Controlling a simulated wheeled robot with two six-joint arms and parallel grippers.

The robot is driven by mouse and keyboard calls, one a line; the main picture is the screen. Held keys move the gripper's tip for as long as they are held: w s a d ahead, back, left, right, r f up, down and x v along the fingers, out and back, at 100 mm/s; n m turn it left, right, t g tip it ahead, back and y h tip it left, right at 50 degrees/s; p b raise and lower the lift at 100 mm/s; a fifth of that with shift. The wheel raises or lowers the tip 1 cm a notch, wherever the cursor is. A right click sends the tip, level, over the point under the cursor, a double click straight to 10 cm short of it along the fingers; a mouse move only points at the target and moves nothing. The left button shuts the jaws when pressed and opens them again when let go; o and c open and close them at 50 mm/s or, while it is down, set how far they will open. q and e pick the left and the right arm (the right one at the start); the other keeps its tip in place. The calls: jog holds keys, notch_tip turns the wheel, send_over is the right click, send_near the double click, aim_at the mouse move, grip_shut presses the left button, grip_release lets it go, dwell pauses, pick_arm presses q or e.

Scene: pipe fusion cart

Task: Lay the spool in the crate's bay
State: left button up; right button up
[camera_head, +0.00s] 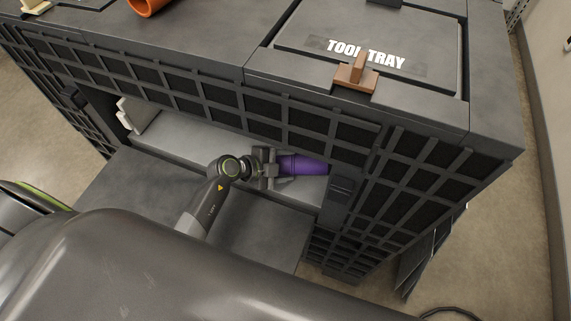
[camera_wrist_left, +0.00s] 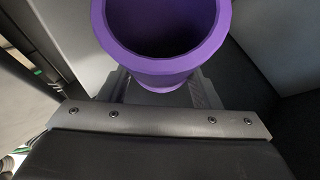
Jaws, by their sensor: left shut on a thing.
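A purple spool (camera_head: 303,165) lies on its side inside the open bay (camera_head: 182,138) of the dark crate, toward the bay's right end. My left gripper (camera_head: 272,167) reaches into the bay from the front and is shut on the spool. In the left wrist view the spool's open, hollow end (camera_wrist_left: 163,75) fills the upper middle, with its flared rim facing the camera. I cannot tell whether the spool touches the bay floor. My right gripper is not in view.
A tool tray lid (camera_head: 420,45) with a brown handle (camera_head: 355,75) sits on top, right of centre. A white part (camera_head: 137,113) stands at the bay's left end. A dark latch (camera_head: 338,192) borders its right end. An orange pipe piece (camera_head: 147,5) lies on top.

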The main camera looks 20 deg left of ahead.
pick_arm(q)
jog(key=shift+f, duration=0.55)
jog(key=o, duration=1.2)
jog(key=shift+o, duration=0.5)
jog(key=shift+s+f, duration=0.1)
jog(key=shift+s, duration=0.1)
jog(key=p+v, duration=0.1)
jog(key=v, duration=1.6)
jog(key=shift+r, duration=0.3)
jog(key=shift+a, duration=0.2)
